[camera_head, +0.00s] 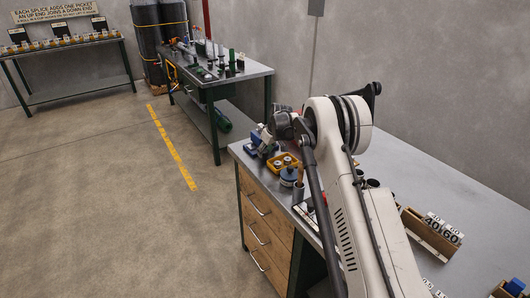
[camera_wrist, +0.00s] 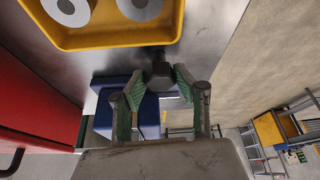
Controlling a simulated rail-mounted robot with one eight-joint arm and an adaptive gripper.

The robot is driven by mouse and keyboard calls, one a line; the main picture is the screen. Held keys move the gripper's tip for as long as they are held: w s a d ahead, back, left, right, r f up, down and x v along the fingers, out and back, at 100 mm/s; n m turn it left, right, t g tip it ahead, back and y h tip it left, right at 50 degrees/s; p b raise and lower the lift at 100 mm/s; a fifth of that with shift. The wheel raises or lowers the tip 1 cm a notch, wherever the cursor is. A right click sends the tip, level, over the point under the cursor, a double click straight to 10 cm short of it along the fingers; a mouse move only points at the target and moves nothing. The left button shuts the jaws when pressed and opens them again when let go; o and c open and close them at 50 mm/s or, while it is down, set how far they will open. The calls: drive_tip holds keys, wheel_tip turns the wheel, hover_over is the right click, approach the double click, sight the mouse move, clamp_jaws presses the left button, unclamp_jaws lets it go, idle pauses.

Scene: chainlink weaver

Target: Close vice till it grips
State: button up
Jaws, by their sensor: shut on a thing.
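The blue vice (camera_head: 256,136) is at the far left corner of the near workbench in the head view. In the wrist view its blue body (camera_wrist: 128,104) lies behind and left of my fingers. My gripper (camera_wrist: 158,76) has green-padded fingers on both sides of a dark knob-like part (camera_wrist: 160,70), which looks like the vice's handle, and is shut on it. In the head view my gripper (camera_head: 268,146) is beside the vice, partly hidden by my wrist. The vice jaws and any gap between them cannot be made out.
A yellow tray (camera_head: 271,165) with round pieces is close to my gripper; its rim (camera_wrist: 120,44) shows in the wrist view. A blue-grey round container (camera_head: 289,177) stands nearby. A wooden box (camera_head: 428,238) with number cards is at right. A red cabinet-like surface (camera_wrist: 35,90) is left in the wrist view.

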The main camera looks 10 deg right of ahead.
drive_tip(key=shift+f+m+b, duration=0.1)
drive_tip(key=shift+m+b, duration=0.3)
drive_tip(key=shift+b, duration=0.2)
drive_tip(key=shift+m+h, duration=0.3)
drive_tip(key=o, duration=1.1)
drive_tip(key=v, duration=1.2)
drive_tip(key=shift+s, duration=0.15)
